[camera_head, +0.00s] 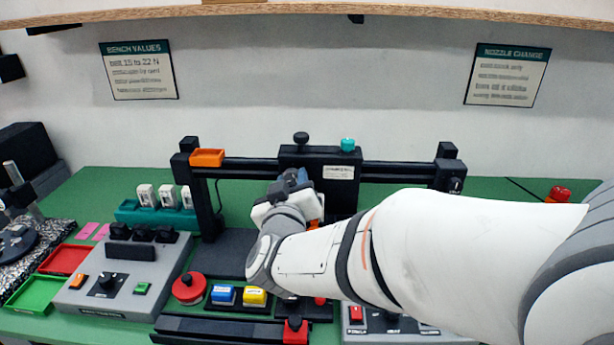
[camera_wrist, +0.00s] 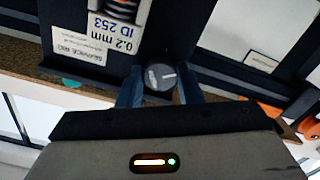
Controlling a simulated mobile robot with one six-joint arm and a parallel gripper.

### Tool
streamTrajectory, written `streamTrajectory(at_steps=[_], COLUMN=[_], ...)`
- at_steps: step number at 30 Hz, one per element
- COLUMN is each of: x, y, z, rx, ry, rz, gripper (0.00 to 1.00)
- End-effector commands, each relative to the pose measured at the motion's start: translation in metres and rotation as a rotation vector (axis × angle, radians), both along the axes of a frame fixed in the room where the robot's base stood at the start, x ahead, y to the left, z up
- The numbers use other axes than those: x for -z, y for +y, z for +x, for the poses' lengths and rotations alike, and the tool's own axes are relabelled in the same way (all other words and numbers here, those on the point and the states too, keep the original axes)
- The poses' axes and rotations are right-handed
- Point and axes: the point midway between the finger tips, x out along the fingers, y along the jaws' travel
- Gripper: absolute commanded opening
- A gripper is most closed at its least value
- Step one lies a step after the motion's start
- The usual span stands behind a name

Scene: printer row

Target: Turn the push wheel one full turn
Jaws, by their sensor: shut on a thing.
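A dark round knob (camera_wrist: 158,72) with a pale line on its face sits between my two fingers in the wrist view. It seems to be the push wheel, on the dark carriage (camera_head: 318,158) of the gantry. The carriage also shows in the wrist view, with a label reading 0.2 mm ID 253. My gripper (camera_wrist: 158,90) is shut on this knob, one finger on each side. In the head view my gripper (camera_head: 291,183) is in front of the carriage's lower left part, and my wrist and arm hide the knob there.
The gantry crossbeam (camera_head: 400,170) runs behind my arm. An orange tray (camera_head: 207,157) sits at its left end. Below are a red knob (camera_head: 188,288), a blue button (camera_head: 223,294) and a yellow button (camera_head: 255,297). A grey control box (camera_head: 125,280) stands at left.

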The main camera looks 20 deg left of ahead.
Motion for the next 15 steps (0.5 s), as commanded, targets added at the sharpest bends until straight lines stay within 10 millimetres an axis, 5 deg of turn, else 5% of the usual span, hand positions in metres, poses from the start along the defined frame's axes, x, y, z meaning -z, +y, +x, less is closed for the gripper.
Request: streamTrajectory(at_steps=[15], x=[0.0045], y=[0.0003], z=[-0.0005], rx=[-0.002], ry=[0.11], rz=[0.352], gripper=[0.1])
